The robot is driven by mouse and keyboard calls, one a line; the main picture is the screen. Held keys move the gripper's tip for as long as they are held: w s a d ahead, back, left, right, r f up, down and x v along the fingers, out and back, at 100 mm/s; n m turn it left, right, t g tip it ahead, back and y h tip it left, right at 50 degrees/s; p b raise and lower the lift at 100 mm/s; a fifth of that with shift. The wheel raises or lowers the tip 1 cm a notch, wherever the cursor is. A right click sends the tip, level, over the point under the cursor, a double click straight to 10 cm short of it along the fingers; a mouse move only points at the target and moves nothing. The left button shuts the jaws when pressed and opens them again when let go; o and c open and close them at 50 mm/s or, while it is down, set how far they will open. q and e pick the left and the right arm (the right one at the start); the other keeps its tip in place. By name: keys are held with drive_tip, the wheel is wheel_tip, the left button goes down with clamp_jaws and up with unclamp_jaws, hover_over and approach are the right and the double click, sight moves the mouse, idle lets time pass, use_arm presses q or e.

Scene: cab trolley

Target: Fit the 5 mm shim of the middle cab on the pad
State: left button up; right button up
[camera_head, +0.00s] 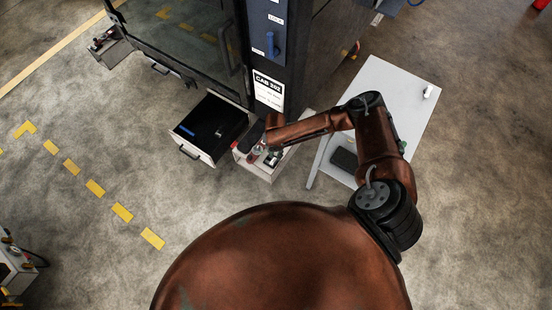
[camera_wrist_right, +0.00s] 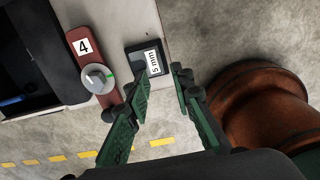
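The 5 mm shim (camera_wrist_right: 148,50) is a small dark block with a white "5 mm" label, on a pale ledge (camera_wrist_right: 184,32) in the right wrist view. My right gripper (camera_wrist_right: 162,73) has its green fingers apart, with a gap between the tips. The left fingertip overlaps the shim's lower edge in the picture; I cannot tell if they touch. In the head view my right gripper (camera_head: 268,152) is small and above the ledge in front of the dark cab (camera_head: 290,50) marked CAB 302. I cannot make out which thing is the pad. My left gripper is not in view.
An open drawer (camera_head: 203,157) with a blue item inside is left of the ledge. A white table (camera_head: 395,85) stands right, carrying a dark flat item (camera_head: 343,160).

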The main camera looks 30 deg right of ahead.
sight(275, 161)
wheel_tip(275, 161, up, 6)
drive_tip(key=shift+f+p, duration=0.1)
drive_tip(key=shift+p, duration=0.4)
